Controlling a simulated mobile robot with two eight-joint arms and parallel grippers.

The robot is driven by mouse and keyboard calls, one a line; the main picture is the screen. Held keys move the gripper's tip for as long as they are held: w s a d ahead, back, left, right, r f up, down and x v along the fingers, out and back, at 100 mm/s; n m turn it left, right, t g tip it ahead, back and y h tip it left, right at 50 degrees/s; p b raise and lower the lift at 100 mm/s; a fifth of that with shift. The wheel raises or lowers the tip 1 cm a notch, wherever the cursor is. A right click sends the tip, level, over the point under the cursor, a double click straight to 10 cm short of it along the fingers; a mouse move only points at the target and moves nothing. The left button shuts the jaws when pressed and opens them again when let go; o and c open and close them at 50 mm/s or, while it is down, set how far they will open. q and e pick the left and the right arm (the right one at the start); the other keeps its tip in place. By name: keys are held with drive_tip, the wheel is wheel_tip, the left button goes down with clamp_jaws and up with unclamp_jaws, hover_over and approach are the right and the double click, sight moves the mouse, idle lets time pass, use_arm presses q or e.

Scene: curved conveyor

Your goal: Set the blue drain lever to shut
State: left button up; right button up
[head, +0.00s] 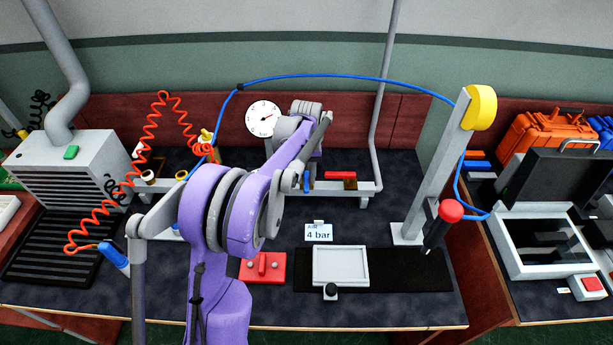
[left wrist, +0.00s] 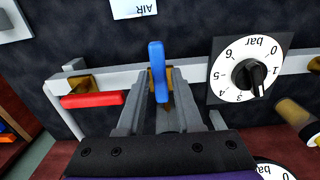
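The blue drain lever (head: 307,182) hangs at the pipe behind my arm. In the left wrist view the blue lever (left wrist: 157,72) stands crosswise to the pipe, on a brass valve body. My left gripper (left wrist: 168,100) is open, its two fingers to either side of the valve and the lever's base. I cannot tell whether a finger touches the lever. In the head view my purple arm hides most of the gripper. A red lever (left wrist: 92,99) lies along the pipe on a second brass valve; it also shows in the head view (head: 341,175). My right gripper is not in view.
A regulator dial (left wrist: 247,68) marked in bar sits close beside the gripper. A round gauge (head: 264,117) stands behind the pipe. A card (head: 318,232) reading 4 bar, a red block (head: 263,267) and a pale tray (head: 341,265) lie towards the bench front.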

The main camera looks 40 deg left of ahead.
sight(306, 180)
use_arm(q)
drive_tip(key=shift+o, duration=1)
drive_tip(key=shift+r, duration=0.1)
wheel_tip(306, 180, up, 11)
drive_tip(key=shift+f, duration=0.2)
